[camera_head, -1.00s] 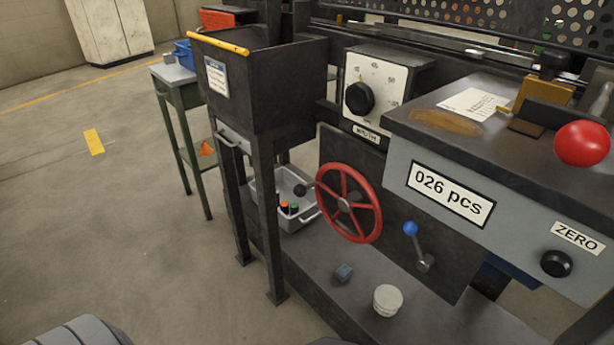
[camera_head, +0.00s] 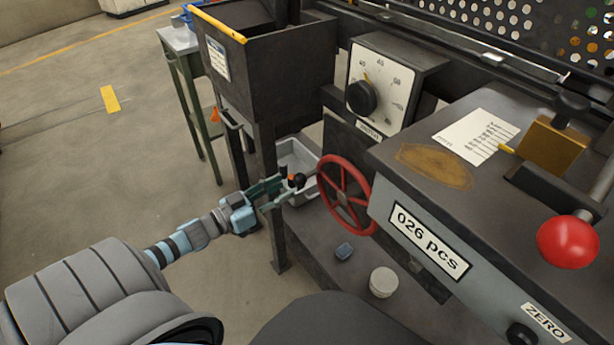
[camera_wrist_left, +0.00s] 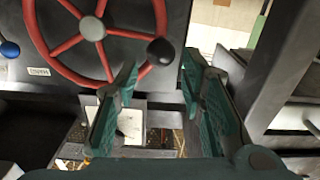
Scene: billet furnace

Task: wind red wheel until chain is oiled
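The red wheel (camera_head: 346,161) stands on a dark panel under the counter, its spokes meeting at a grey hub. It also shows at the upper left of the left wrist view (camera_wrist_left: 66,42). Its black handle knob (camera_wrist_left: 160,51) sits on the wheel's near side; in the head view the knob (camera_head: 297,181) is beside my fingertips. My left gripper (camera_head: 278,188) is open in front of the wheel's left side. In the left wrist view its green fingers (camera_wrist_left: 160,75) are apart, the knob just beyond the gap between them. I cannot make out a chain.
A grey bin (camera_head: 298,158) stands behind the wheel's left side. A blue-knobbed lever (camera_wrist_left: 10,48) is left of the wheel in the left wrist view.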

